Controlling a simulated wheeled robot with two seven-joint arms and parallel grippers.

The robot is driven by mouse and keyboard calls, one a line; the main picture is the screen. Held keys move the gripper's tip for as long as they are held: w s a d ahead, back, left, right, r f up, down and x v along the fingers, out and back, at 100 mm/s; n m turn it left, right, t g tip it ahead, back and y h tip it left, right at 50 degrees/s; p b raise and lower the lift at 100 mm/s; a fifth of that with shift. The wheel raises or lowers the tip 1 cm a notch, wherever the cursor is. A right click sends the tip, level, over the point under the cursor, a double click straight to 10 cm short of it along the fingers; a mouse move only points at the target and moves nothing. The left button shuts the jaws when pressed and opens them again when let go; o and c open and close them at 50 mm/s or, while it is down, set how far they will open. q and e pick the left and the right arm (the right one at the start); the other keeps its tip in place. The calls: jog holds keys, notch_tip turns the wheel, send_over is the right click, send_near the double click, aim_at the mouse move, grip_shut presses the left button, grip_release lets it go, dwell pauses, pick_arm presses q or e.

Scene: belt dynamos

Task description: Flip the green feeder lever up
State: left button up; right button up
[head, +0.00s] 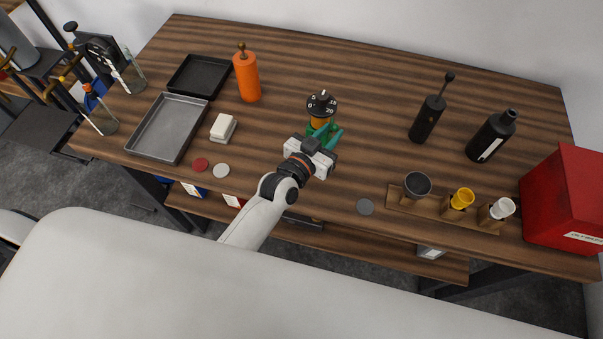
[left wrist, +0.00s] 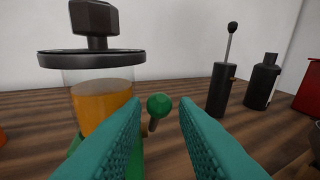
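The green feeder has a black numbered dial (head: 322,104) on top, a clear cup of orange liquid (left wrist: 100,105) and a green base (head: 310,129). Its lever shows in the left wrist view as a green ball knob (left wrist: 159,105) on a short metal stem, right of the cup. The stem leans, with the knob at its upper end. My left gripper (head: 329,133) is open, with its teal fingers at the feeder's base. In the left wrist view the knob appears in the gap between the fingers, with no visible contact. The right gripper is not in view.
A black pump (head: 428,117) and a black bottle (head: 491,137) stand to the right. A wooden rack (head: 432,207) of cups and a red box (head: 565,197) are at front right. Left are an orange bottle (head: 247,78), a white block (head: 223,127) and a grey tray (head: 166,128).

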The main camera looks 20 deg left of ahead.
pick_arm(q)
jog(key=f+b, duration=0.1)
jog(key=b, duration=0.1)
jog(key=t+b, duration=0.1)
jog(key=b, duration=0.1)
jog(key=shift+s+f+h, duration=0.3)
jog(key=shift+f, duration=0.05)
jog(key=b+v, duration=0.1)
jog(key=v, duration=1.1)
jog(key=shift+r+b, duration=0.35)
jog(key=shift+r, duration=0.05)
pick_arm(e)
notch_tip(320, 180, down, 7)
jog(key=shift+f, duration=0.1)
